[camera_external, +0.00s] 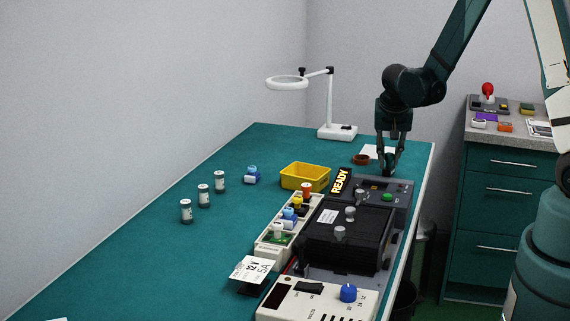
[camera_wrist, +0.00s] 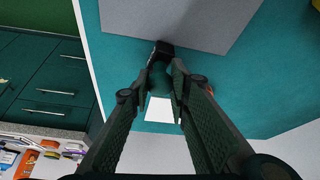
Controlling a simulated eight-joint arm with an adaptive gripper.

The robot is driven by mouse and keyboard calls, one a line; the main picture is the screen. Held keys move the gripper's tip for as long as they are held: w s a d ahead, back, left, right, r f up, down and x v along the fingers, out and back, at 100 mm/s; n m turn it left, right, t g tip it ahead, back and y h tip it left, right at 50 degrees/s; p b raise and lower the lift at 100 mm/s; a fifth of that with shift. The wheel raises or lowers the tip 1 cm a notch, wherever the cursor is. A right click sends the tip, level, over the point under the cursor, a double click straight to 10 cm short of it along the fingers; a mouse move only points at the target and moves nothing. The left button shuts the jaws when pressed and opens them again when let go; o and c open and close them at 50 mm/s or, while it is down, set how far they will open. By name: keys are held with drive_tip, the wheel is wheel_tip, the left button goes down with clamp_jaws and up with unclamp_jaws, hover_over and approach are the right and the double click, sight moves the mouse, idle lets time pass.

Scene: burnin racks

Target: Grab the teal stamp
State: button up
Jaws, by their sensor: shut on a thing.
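My gripper (camera_external: 391,160) points down at the far right end of the teal table, close behind the dark tester box. In the wrist view its fingers (camera_wrist: 164,75) are closed around a small teal stamp (camera_wrist: 159,82) with a dark end (camera_wrist: 162,47). In the external view the stamp shows only as a small dark shape (camera_external: 388,171) between the fingertips, mostly hidden by them. I cannot tell whether it touches the table.
A white sheet (camera_external: 375,151) and a brown dish (camera_external: 361,159) lie close by. A yellow bin (camera_external: 305,177) and a magnifier lamp (camera_external: 338,131) stand to the left.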

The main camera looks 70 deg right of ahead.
drive_tip(key=shift+r, duration=0.15)
drive_tip(key=shift+r+p, duration=0.45)
drive_tip(key=shift+r, duration=4.4)
